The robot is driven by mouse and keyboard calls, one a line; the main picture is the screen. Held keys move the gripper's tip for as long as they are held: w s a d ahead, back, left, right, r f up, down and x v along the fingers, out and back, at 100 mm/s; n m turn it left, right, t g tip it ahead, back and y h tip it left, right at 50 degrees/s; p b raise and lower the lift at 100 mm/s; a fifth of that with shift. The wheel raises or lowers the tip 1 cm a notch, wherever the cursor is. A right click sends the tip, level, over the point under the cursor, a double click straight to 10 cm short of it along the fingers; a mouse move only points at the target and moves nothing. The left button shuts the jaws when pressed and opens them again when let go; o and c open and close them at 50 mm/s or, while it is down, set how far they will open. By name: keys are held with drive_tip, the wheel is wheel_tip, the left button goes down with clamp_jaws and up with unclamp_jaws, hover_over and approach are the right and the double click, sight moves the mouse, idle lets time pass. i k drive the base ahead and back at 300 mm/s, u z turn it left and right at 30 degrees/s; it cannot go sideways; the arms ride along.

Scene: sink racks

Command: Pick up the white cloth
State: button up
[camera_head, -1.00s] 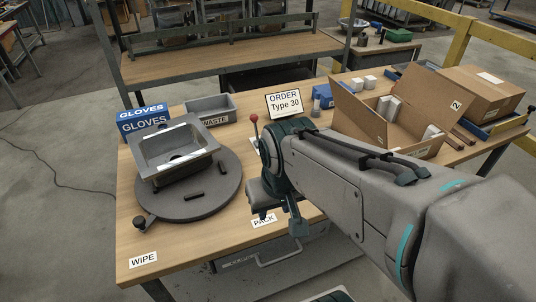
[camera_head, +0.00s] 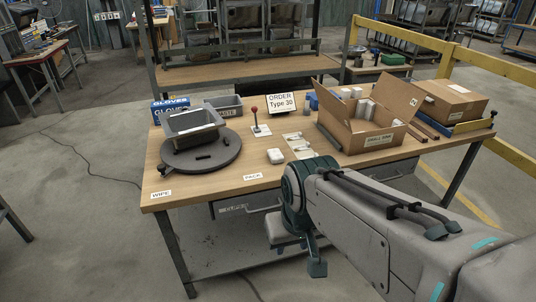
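The fingers are not clear, and I see nothing held.
A grey sink (camera_head: 193,124) sits on a dark round turntable (camera_head: 203,157). A red-knobbed lever (camera_head: 255,112), an ORDER sign (camera_head: 281,103) and small pale parts (camera_head: 298,142) stand behind the cloth. An open cardboard box (camera_head: 365,138) is to the right.

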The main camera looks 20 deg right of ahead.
sight(276, 156)
drive_tip(key=z, duration=0.6)
drive_tip(key=i, duration=1.65)
drive_tip(key=u, duration=0.65)
drive_tip(key=k, duration=0.5)
drive_tip(key=z, duration=3)
drive_tip(key=k, duration=1.35)
drive_tip(key=u, duration=0.05)
